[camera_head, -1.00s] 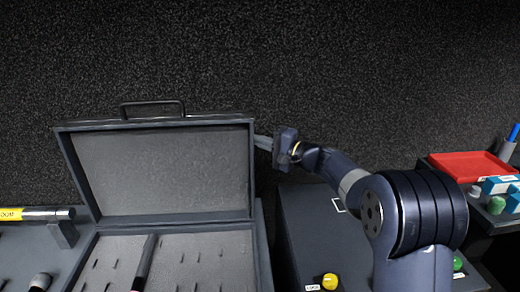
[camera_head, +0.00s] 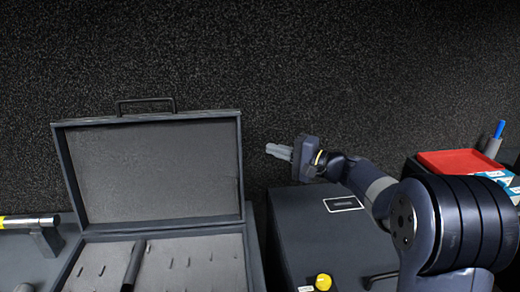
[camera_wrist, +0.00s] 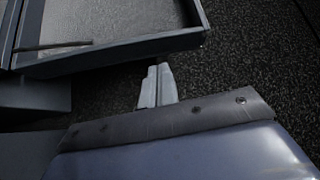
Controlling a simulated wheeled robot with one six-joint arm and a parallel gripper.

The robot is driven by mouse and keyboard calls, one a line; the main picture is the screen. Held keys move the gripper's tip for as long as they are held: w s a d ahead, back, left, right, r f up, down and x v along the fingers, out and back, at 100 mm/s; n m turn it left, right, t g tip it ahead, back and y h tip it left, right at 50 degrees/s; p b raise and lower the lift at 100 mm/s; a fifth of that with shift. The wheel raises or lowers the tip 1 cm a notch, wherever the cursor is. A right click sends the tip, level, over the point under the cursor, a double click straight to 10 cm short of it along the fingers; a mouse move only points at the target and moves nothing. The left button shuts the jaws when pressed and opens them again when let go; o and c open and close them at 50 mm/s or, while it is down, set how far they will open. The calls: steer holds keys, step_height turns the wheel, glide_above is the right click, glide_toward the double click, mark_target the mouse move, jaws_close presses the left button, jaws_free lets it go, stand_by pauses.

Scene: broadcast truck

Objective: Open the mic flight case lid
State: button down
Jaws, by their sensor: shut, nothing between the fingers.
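The mic flight case stands at the left in the head view, with its lid (camera_head: 152,170) raised and leaning back near the wall. A handle (camera_head: 146,104) sits on the lid's top edge. The grey foam base (camera_head: 185,262) shows below, with several slots and one dark stick-like item (camera_head: 133,265) in it. My gripper (camera_head: 272,151) is to the right of the lid, apart from it, pointing left. Its fingers are together and empty. In the wrist view my gripper (camera_wrist: 158,72) is below and beside part of the case (camera_wrist: 110,50).
A dark box (camera_head: 315,230) with a yellow knob (camera_head: 323,282) stands right of the case. A silver bar with a yellow band (camera_head: 28,221) lies at the left. The dark wall is behind.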

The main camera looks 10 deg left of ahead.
steer(key=shift+v, duration=1.1)
steer(key=shift+a, duration=0.1)
steer(key=p+x, duration=0.1)
steer(key=x, duration=0.8)
steer(key=shift+a+p, duration=0.3)
steer(key=shift+p, duration=0.05)
steer(key=shift+r, duration=0.2)
